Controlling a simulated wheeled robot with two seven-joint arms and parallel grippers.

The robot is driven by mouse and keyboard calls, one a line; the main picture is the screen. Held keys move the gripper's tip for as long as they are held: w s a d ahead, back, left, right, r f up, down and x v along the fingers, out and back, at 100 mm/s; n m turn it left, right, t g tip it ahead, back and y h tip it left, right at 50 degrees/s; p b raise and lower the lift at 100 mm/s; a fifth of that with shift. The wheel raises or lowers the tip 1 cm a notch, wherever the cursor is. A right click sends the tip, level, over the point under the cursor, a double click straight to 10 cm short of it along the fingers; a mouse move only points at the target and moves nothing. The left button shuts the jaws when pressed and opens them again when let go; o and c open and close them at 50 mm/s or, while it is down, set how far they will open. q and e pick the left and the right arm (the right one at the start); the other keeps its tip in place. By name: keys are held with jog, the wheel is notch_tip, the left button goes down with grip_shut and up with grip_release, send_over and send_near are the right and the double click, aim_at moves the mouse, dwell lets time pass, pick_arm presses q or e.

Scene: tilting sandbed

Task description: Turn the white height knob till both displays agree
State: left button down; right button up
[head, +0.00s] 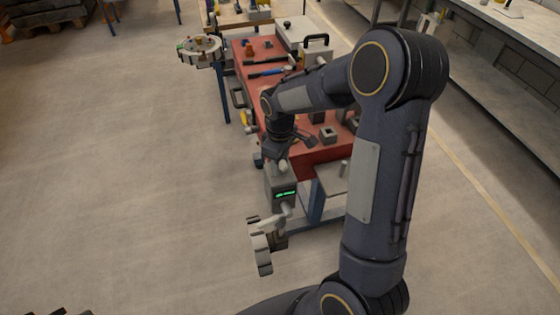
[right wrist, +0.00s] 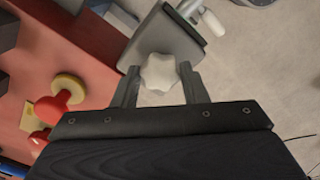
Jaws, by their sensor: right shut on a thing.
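The white height knob (right wrist: 160,72) is star-shaped and sits between the two fingers of my right gripper (right wrist: 160,88) in the right wrist view. The fingers are shut on it from both sides. The knob is on a grey box (right wrist: 178,42). In the head view the box (head: 280,178) has one lit green display (head: 286,194), too small to read. My right gripper (head: 283,152) is above the box there, with the knob mostly hidden. I cannot make out a second display. My left gripper is not in view.
A red-topped bench (head: 318,157) with tools and small blocks lies beside the box. A white crank handle (right wrist: 212,22) sticks out near it.

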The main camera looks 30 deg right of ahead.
dwell(0.4)
jog(key=o, duration=1)
jog(key=shift+c, duration=0.2)
jog(key=shift+r, duration=3.95)
